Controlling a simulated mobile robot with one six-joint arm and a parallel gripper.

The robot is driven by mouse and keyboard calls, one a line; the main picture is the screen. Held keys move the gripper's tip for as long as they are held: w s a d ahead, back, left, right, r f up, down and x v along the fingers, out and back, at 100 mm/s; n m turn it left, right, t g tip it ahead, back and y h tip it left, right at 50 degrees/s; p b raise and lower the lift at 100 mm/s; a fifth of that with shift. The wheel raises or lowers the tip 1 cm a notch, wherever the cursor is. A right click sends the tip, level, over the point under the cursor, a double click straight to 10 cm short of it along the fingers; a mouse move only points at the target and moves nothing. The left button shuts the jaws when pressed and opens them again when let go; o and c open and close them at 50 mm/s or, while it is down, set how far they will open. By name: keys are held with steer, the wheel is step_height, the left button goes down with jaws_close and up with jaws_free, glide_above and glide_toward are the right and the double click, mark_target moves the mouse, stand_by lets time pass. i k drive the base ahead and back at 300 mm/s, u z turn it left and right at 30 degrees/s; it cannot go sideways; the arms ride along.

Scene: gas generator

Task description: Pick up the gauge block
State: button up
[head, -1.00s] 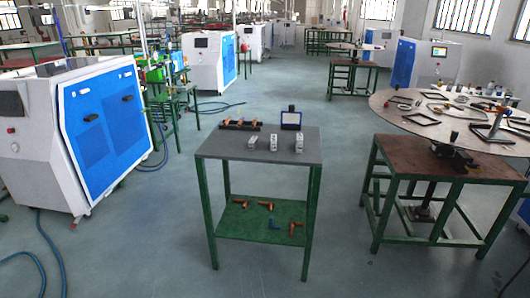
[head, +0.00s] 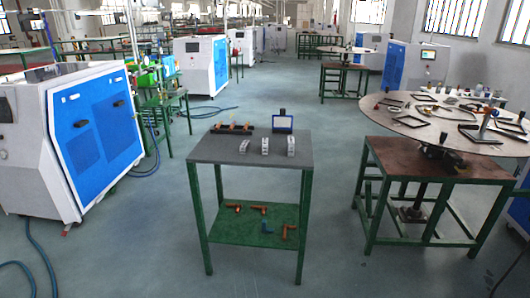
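Three small silver-grey blocks stand in a row on the grey top of a green-legged table (head: 220,155): a left block (head: 243,147), a middle block (head: 265,146) and a right block (head: 290,146). They are too small here to tell which is the gauge block. My gripper is not in view, and nothing touches the blocks.
Behind the blocks are a dark rack with copper-coloured parts (head: 233,129) and a blue-framed panel (head: 283,123). Copper-coloured fittings (head: 290,233) lie on the green lower shelf (head: 230,235). A round table (head: 400,115) stands right, a blue-white machine (head: 90,125) left. The floor in front is clear.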

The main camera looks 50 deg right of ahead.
mark_target(265, 141)
steer(key=i, duration=0.9)
steer(key=u, duration=0.15)
steer(key=k, duration=0.95)
steer(key=z, duration=0.15)
steer(key=i, duration=0.7)
